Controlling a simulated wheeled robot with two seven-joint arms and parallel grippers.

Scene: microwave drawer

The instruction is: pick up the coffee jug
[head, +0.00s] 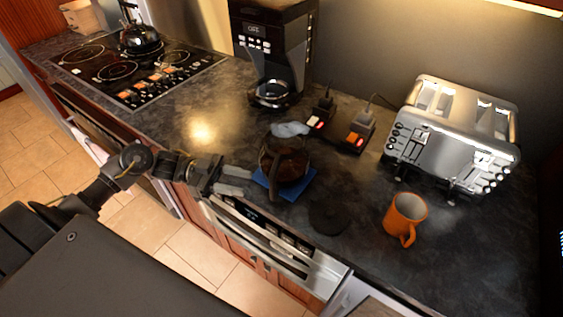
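The coffee jug (291,163) is dark glass with a dark handle facing the front. It stands upright on a blue mat (302,187) near the front edge of the counter. A pale grey piece (290,129) shows at its top; I cannot tell whether it is a lid or lies behind. My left gripper (246,182) reaches in from the left with its two grey fingers apart, pointing at the jug. It is just left of the jug and its handle, with a small gap that is hard to judge. My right gripper is not in view.
A black round coaster (328,215) and an orange mug (405,217) are right of the jug. A silver toaster (456,140) and switch blocks (355,132) stand behind. A coffee machine (270,50) and a cooktop (135,68) with a kettle (140,38) are farther back. A drawer front (270,242) is below.

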